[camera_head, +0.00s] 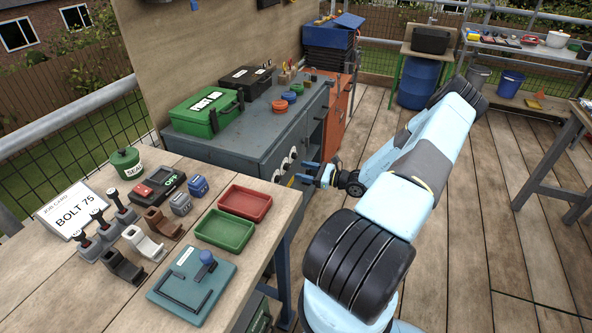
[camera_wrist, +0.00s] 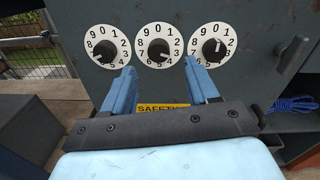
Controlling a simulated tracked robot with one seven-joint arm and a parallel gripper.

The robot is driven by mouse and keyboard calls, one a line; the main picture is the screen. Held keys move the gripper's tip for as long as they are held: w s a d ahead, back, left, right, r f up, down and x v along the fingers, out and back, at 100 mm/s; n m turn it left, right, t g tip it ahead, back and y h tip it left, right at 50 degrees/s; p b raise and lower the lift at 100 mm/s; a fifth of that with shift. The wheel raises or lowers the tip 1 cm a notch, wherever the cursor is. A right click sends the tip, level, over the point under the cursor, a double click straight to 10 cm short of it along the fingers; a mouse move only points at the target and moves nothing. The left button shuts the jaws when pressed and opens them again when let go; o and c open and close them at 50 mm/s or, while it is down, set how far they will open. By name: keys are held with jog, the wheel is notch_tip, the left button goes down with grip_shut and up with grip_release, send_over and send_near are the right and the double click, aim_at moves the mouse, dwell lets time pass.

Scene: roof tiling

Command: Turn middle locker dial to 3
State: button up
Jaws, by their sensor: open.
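Three white locker dials with black knobs are in a row on the grey locker front. In the wrist view, the middle dial (camera_wrist: 159,45) lies between the left dial (camera_wrist: 98,45) and the right dial (camera_wrist: 200,46). The middle knob seems to point right and slightly down, near the 3; the mark is too small to be sure. My gripper (camera_wrist: 160,70) is open, its two blue fingers apart on either side below the middle dial, holding nothing. Contact with the dial cannot be told. In the head view my gripper (camera_head: 303,173) faces the locker front (camera_head: 262,155).
A yellow safety label (camera_wrist: 162,107) sits below the dials. An open compartment with a blue coil (camera_wrist: 293,104) is to the right. In the head view, a workbench (camera_head: 262,217) with trays stands near my arm; a green first-aid case (camera_head: 205,112) tops the locker.

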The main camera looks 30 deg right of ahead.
jog(key=v, duration=0.8)
jog(key=shift+s+d, duration=0.2)
jog(key=shift+f, duration=0.1)
jog(key=s+a+r+n+g+h, duration=0.2)
jog(key=a+r+n+g, duration=0.6)
jog(key=r, duration=0.6)
jog(key=s+a+r+n+g+h, duration=0.15)
jog(key=a+r+n+g, duration=0.35)
jog(key=a+r+n, duration=0.55)
jog(key=s+a+r+n+t+h, duration=0.2)
jog(key=s+a+r+n+h, duration=0.2)
jog(key=s+r, duration=0.6)
jog(key=s+a+r+n+t+h, duration=0.3)
jog(key=s+a+r, duration=0.3)
jog(key=s+r, duration=0.4)
jog(key=shift+s+r+n+h, duration=0.2)
jog(key=shift+r+n+h, duration=0.2)
jog(key=shift+r, duration=1.65)
jog(key=shift+w+a, duration=0.1)
jog(key=shift+w, duration=0.05)
